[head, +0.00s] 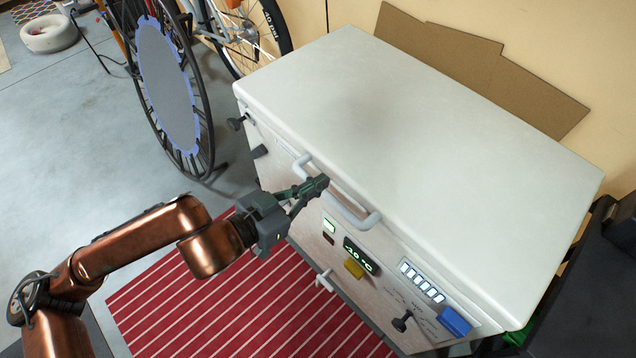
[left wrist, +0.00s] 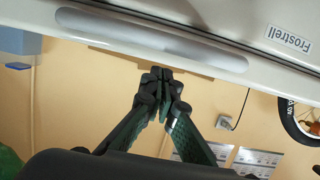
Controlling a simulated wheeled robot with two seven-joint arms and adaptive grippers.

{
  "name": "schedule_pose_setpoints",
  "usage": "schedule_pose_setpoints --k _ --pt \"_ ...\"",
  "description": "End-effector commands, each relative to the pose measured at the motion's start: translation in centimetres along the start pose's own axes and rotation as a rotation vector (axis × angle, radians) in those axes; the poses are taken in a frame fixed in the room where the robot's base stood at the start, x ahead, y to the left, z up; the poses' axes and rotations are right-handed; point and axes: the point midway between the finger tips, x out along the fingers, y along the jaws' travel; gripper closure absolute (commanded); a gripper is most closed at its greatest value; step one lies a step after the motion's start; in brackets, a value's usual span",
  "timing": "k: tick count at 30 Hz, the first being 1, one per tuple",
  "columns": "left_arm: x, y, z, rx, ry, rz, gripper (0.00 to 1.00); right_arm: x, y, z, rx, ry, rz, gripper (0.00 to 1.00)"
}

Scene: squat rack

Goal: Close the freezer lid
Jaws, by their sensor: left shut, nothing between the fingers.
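The chest freezer's white lid (head: 400,120) lies down over the freezer body (head: 385,290), flat or nearly flat; I cannot make out a gap at its seam. A pale grey handle (head: 345,208) runs along the lid's front edge, and it also shows in the left wrist view (left wrist: 150,40). My left gripper (head: 322,184) is shut and empty, its fingertips at the lid's front edge beside the handle. In the left wrist view the closed fingertips (left wrist: 162,76) appear close to the handle; I cannot tell if they touch. My right gripper is not in view.
The freezer front has a temperature display (head: 357,254), buttons and knobs. A red striped mat (head: 230,310) lies before it. A spoked wheel (head: 165,85) and a bicycle (head: 240,35) stand at the left. Cardboard (head: 480,65) leans on the wall behind. Grey floor (head: 60,150) is clear at left.

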Motion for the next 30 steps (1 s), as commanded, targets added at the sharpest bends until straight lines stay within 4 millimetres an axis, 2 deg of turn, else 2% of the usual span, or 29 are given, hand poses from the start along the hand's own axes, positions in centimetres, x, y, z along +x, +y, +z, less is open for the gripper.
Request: schedule_pose_setpoints --k 4,8,9,21,30 --pt "-0.5 -0.1 -2.4 0.004 0.005 -0.007 1.0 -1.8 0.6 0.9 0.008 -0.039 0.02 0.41" --pt "-1.0 -0.3 -4.1 0.003 0.004 -0.012 1.0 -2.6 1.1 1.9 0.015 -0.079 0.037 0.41" --pt "-1.8 -0.4 -3.3 0.001 -0.001 -0.014 1.0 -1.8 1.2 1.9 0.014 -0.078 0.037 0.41" --pt "-8.4 -0.3 -0.6 0.001 -0.002 -0.013 1.0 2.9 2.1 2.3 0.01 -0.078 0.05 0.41" --pt "-10.0 -0.2 0.0 -0.001 0.001 -0.01 1.0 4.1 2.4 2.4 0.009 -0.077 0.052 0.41"
